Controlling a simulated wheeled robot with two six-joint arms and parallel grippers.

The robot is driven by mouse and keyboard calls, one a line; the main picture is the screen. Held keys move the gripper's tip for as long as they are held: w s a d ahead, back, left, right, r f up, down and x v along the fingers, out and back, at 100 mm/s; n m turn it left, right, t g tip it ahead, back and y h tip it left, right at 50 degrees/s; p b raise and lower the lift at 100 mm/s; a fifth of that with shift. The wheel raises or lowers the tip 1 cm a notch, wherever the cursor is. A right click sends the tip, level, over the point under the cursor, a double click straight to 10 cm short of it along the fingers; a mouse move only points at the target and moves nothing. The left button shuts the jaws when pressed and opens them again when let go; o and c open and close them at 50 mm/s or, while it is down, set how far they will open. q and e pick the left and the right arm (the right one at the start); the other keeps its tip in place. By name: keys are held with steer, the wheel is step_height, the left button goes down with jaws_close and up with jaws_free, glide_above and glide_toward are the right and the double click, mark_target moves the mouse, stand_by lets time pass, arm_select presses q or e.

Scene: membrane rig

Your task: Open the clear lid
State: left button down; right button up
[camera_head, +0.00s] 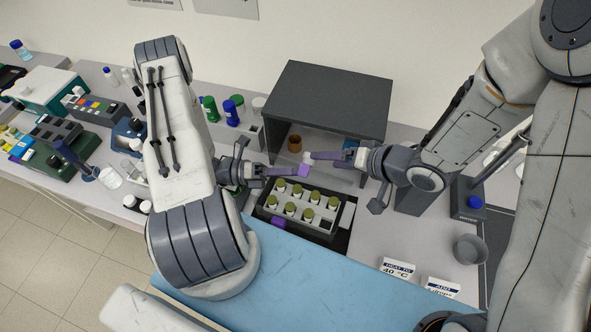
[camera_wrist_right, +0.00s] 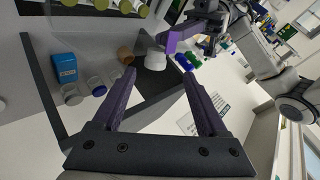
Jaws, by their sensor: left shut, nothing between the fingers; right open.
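A rack (camera_head: 262,212) of white vials with olive caps stands in front of a dark open-fronted housing (camera_head: 330,95). My left gripper (camera_head: 303,171) is shut and empty above the back of the rack; its purple tip also shows in the right wrist view (camera_wrist_right: 171,42). My right gripper (camera_head: 313,156) is open at the housing's front, close to the left tip. A small white round piece (camera_wrist_right: 155,58) shows beyond and between its fingers in the right wrist view; whether anything touches it is unclear.
A brown jar (camera_head: 295,144) stands inside the housing. The right wrist view also shows a blue box (camera_wrist_right: 64,68) and small jars (camera_wrist_right: 71,95). Blue and green bottles (camera_head: 231,112) stand left of the housing. A grey cup (camera_head: 470,249) and label cards (camera_head: 397,268) are at right.

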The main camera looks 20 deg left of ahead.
mark_target(304, 158)
steer(key=d+r+n+t+h, duration=0.1)
steer(key=d+r+t+h, duration=0.1)
steer(key=d+r+h, duration=0.6)
arm_select(q)
steer(key=shift+w+r, duration=0.2)
steer(key=shift+w, duration=0.15)
steer(key=w, duration=0.1)
steer(key=w+r, duration=0.1)
steer(key=shift+w+r, duration=0.15)
steer(key=shift+w, duration=0.25)
arm_select(e)
steer(key=s+d+r+n+g, duration=0.1)
steer(key=s+d+g, duration=0.1)
steer(key=s, duration=0.5)
steer(key=s+d+r+n+g, duration=0.1)
steer(key=s+d, duration=0.3)
steer(key=s, duration=0.4)
steer(key=shift+n+g+h, duration=0.3)
steer(key=shift+g+h, duration=0.1)
steer(key=shift+g, duration=0.5)
arm_select(q)
steer(key=shift+a+b, duration=0.15)
steer(key=shift+b, duration=0.15)
